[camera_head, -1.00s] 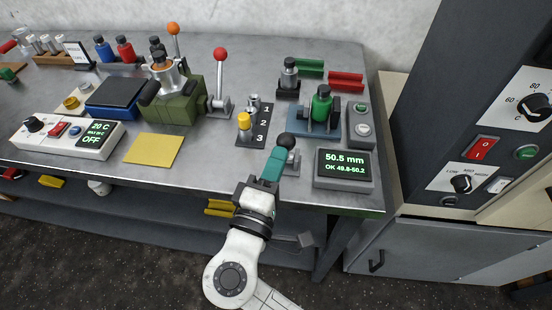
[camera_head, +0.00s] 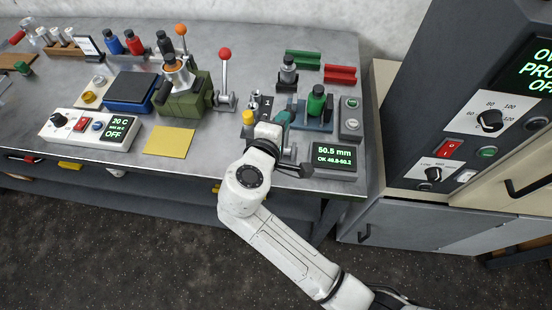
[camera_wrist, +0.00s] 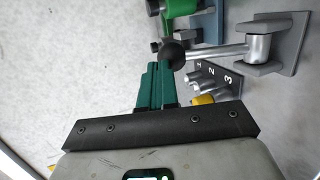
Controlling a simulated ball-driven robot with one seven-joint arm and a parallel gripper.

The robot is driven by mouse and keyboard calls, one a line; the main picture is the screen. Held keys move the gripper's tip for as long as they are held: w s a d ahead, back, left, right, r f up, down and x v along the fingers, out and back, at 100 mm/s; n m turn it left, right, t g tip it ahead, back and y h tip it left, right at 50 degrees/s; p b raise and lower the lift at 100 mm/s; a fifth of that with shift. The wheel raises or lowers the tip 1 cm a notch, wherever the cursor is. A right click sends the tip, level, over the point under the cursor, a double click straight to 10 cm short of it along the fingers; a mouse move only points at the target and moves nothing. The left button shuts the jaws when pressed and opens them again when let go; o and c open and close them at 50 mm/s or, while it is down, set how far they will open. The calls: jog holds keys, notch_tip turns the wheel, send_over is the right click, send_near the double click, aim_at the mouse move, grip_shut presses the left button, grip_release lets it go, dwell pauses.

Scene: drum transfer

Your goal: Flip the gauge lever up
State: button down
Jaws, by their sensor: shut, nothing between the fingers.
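The gauge lever shows in the wrist view as a metal rod (camera_wrist: 215,50) with a black ball (camera_wrist: 171,55) and a square base plate (camera_wrist: 287,50). The rod stands out from the plate in about the same direction as the nearby pegs, so it looks roughly upright; its exact tilt is unclear. My gripper (camera_wrist: 160,68) has its teal fingers together and empty, their tips right beside the ball; contact cannot be told. In the head view my gripper (camera_head: 283,118) is mostly behind my white wrist, which hides the ball. The gauge display (camera_head: 333,155) reads 50.5 mm.
The green drum (camera_head: 316,103) on its blue fixture and the grey button box (camera_head: 350,118) stand close behind the gauge. The numbered peg plate (camera_head: 263,108) with a yellow knob is at the left. A red-ball lever (camera_head: 225,70) stands farther left. A yellow pad (camera_head: 169,142) lies flat.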

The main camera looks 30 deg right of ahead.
jog(key=shift+w+d+r, duration=0.1)
jog(key=shift+w+d, duration=0.1)
jog(key=shift+w, duration=0.2)
jog(key=shift+w+d, duration=0.1)
jog(key=shift+d, duration=0.05)
jog(key=shift+r, duration=0.1)
